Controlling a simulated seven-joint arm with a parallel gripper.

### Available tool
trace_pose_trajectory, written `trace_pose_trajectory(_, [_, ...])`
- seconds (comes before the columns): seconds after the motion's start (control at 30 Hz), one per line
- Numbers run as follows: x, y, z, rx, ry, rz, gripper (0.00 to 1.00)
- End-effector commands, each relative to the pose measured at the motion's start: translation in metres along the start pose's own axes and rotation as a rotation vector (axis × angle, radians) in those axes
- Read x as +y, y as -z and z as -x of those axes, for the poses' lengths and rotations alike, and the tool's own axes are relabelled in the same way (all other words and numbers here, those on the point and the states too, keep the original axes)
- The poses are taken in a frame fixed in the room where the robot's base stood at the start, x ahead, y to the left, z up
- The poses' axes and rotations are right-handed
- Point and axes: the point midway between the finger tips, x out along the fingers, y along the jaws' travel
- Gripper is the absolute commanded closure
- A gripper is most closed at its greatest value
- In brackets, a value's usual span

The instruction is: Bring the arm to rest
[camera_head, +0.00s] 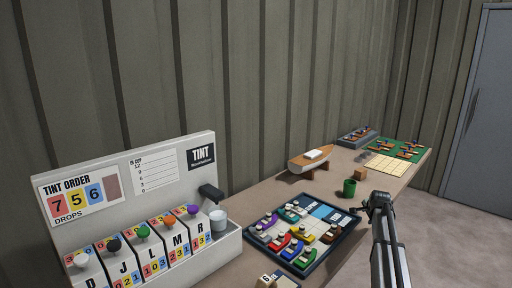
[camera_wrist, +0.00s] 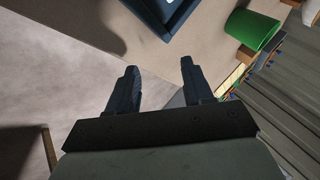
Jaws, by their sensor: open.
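My gripper (camera_wrist: 158,82) is open in the wrist view, its two dark fingers apart with nothing between them. In the head view my gripper (camera_head: 366,209) is at the end of my arm, at the right front edge of the bench, close to the green cup (camera_head: 349,187). The green cup also shows at the upper right of the wrist view (camera_wrist: 252,30). The fingers are apart from the cup and from the dark tray.
The dark tray (camera_head: 310,268) of coloured boats lies left of my gripper. A wooden block (camera_head: 361,174), a model boat (camera_head: 310,158) and a green mat (camera_head: 406,150) are farther back. The tint dispenser (camera_head: 130,165) stands at left. Open floor (camera_head: 455,230) is at right.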

Motion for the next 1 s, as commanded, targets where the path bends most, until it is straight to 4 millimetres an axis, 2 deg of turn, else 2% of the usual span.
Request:
trace_pose_trajectory(0.03, [0.007, 0.006, -0.005, 0.022, 0.025, -0.006, 0.49])
trace_pose_trajectory(0.2, [0.019, 0.026, -0.015, 0.088, 0.100, -0.017, 0.49])
trace_pose_trajectory(0.53, [0.046, 0.050, -0.027, 0.186, 0.196, -0.023, 0.49])
trace_pose_trajectory(0.77, [0.084, 0.032, -0.043, 0.164, 0.130, 0.043, 0.49])
trace_pose_trajectory(1.0, [0.132, 0.001, -0.058, 0.098, 0.015, 0.136, 0.49])
